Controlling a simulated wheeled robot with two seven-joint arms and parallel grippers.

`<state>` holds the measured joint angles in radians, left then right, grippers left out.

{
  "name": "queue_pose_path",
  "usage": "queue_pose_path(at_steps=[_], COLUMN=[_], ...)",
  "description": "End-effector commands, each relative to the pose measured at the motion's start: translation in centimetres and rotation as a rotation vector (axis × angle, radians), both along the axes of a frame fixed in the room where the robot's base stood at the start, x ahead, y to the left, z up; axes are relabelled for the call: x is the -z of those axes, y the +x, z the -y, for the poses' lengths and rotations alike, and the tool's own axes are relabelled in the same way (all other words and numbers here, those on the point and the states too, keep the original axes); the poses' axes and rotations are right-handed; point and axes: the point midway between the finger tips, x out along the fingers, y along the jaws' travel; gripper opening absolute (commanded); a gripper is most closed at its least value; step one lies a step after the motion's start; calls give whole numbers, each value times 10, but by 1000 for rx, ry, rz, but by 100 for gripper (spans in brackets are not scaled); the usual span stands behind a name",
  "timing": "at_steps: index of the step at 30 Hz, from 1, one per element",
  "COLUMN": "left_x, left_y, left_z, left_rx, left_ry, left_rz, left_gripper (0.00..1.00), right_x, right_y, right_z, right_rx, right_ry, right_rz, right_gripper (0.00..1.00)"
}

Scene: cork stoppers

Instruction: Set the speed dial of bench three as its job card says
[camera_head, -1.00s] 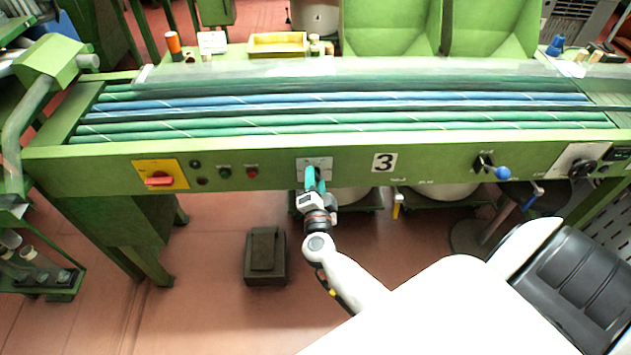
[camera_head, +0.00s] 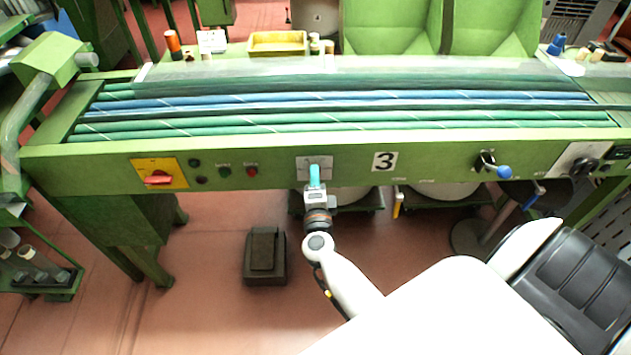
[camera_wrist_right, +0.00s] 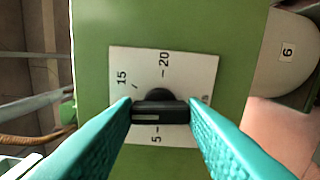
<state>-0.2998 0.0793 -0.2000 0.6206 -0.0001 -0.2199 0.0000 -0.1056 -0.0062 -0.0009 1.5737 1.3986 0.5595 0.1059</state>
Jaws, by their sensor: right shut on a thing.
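Bench three is the green machine bench with a "3" plate (camera_head: 384,162) on its front. Its dial plate (camera_head: 322,162) is left of that number. In the right wrist view the white dial plate (camera_wrist_right: 190,68) shows marks 5, 15 and 20, turned sideways; another at the right is mostly hidden by a finger. The black dial knob (camera_wrist_right: 160,112) has a pale line towards its left end. My right gripper (camera_wrist_right: 161,110) is shut on the knob, a teal finger at each end. It also shows in the head view (camera_head: 314,172), covering part of the plate. My left gripper is out of view.
A red switch on a yellow plate (camera_head: 159,173) and small buttons (camera_head: 224,171) are left of the dial. A blue-knobbed lever (camera_head: 503,172) is at the right. A small white card (camera_head: 211,42) stands behind, its text too small to read. A dark pedal box (camera_head: 265,257) is on the floor.

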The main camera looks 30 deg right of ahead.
Motion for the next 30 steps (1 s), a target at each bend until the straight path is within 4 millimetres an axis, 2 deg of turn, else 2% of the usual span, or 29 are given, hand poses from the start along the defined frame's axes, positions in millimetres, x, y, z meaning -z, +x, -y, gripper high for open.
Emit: queue_pose_path(at_steps=[15, 30], left_x=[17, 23], left_y=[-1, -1], left_z=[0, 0], left_rx=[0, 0], left_ry=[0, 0], left_rz=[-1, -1], left_gripper=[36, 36], right_x=[3, 3], right_y=[-1, -1], right_z=[-1, -1], right_rx=[0, 0], right_ry=[378, 521], right_rz=[228, 315], right_gripper=[15, 15])
